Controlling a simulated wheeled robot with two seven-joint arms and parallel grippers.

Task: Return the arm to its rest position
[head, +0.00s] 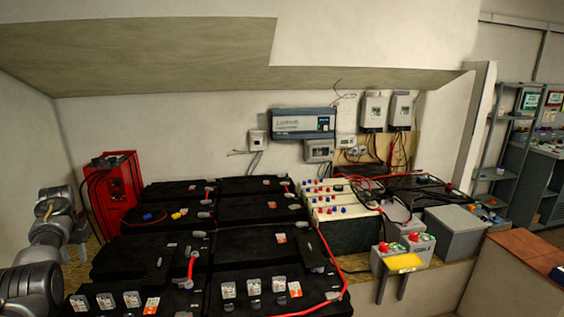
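My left arm (30,278) comes in at the lower left edge and is bent upward. My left gripper (74,250) is beside the arm, in front of the red cabinet and left of the black batteries. Its two grey fingers point down and look apart, with nothing seen between them. The view of it is small and partly covered by the arm. My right arm and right gripper do not show.
Black batteries (255,245) with red cables fill the bench close to my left arm. A red cabinet (112,190) stands just behind it. White-topped batteries (345,232), a grey box (455,234) and a yellow object (404,263) are farther right. An inverter (302,123) hangs on the wall.

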